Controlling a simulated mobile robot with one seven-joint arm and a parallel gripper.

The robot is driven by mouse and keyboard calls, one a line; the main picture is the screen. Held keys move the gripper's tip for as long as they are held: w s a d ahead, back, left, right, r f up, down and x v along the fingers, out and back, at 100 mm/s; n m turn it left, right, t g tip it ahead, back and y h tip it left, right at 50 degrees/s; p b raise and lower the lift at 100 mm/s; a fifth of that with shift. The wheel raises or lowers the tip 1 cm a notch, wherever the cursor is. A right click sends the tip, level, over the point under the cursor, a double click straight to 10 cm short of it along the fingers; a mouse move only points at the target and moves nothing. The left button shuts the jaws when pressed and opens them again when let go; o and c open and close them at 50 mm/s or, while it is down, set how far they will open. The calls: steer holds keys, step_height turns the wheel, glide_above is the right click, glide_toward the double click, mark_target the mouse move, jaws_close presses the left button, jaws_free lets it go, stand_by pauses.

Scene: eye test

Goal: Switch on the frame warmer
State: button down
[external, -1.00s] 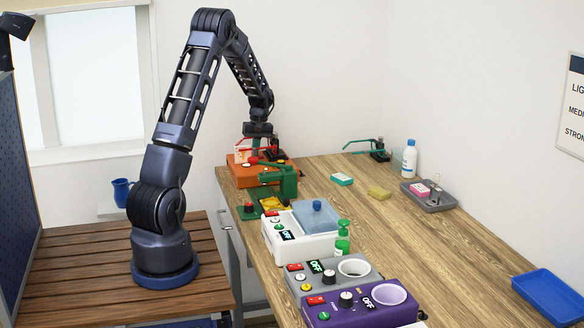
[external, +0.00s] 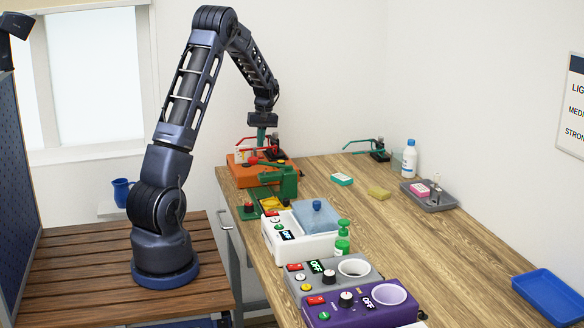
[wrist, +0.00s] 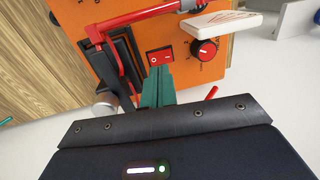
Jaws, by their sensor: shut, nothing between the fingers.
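An orange unit (external: 240,175) stands at the far left end of the bench. No label in view says which unit is the frame warmer. My gripper (wrist: 158,72) is shut and empty, its green fingertips at the lower edge of the rocker switch. I cannot tell whether they touch it. In the external view my gripper (external: 261,138) points down over the orange unit.
A green press (external: 284,180), a white unit with a blue lid (external: 317,213), a grey unit (external: 327,284) and a purple unit (external: 375,318) line the bench front. The grey and purple displays read OFF. The bench's right middle (external: 440,240) is clear.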

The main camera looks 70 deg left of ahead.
mark_target(259, 157)
step_height(259, 157, up, 10)
steer(key=w, duration=0.1)
steer(key=shift+r, duration=0.15)
stand_by(0.4)
steer(key=shift+s, duration=0.6)
steer(key=f, duration=0.4)
steer(key=s+f, duration=0.1)
steer(key=f, duration=0.9)
steer(key=shift+s, duration=0.35)
